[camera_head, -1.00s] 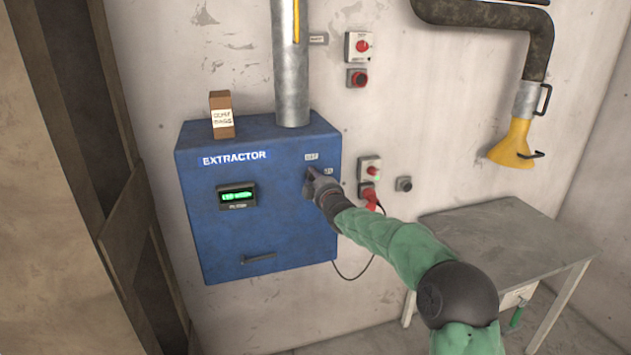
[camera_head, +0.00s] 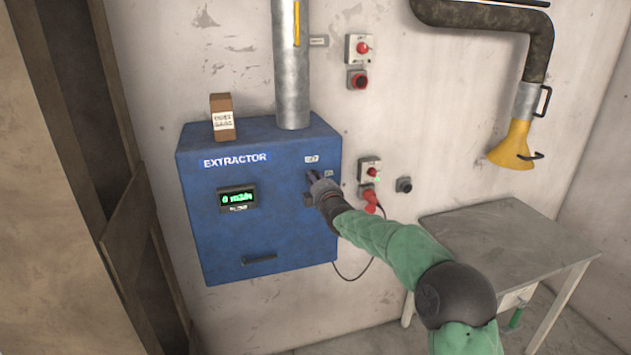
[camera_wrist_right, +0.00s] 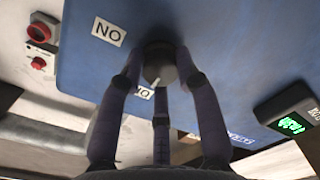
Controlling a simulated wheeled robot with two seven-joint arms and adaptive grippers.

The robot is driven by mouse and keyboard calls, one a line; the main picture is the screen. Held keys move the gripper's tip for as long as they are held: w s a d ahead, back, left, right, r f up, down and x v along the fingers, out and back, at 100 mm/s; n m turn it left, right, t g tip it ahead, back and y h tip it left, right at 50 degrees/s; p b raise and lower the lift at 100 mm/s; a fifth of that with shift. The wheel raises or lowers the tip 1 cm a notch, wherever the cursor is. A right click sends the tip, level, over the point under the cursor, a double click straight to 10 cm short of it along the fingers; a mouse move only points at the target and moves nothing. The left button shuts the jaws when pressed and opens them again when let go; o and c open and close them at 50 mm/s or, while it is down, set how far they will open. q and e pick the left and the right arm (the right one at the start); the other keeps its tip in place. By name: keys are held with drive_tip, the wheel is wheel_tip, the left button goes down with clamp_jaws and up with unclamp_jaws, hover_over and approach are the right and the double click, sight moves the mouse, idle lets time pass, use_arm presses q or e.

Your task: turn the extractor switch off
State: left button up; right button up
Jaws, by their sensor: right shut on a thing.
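The blue extractor box (camera_head: 215,235) hangs on the wall in the head view. Its round dark switch knob (camera_wrist_right: 159,60) shows in the wrist view, with a pale pointer mark aimed toward a partly hidden label (camera_wrist_right: 144,92). An upside-down ON label (camera_wrist_right: 108,31) is on the panel beside it. My right gripper (camera_wrist_right: 160,80) is shut on the knob, its fingers around it; in the head view the gripper (camera_head: 314,182) covers most of the knob. My left gripper is not in view.
A small carton (camera_head: 222,117) and a metal pipe (camera_head: 292,70) stand on the box. Switch boxes (camera_head: 369,170) with a red plug (camera_head: 371,199) are just right of my gripper. A grey table (camera_head: 510,240) stands at the right, below a yellow suction hood (camera_head: 514,145).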

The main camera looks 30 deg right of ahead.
drive_tip(key=shift+r, duration=0.1)
drive_tip(key=o, duration=1.1)
drive_tip(key=shift+w, duration=0.2)
drive_tip(key=shift+s, duration=0.2)
drive_tip(key=v, duration=1.1)
drive_tip(key=shift+s+a, duration=0.1)
drive_tip(key=shift+s, duration=0.25)
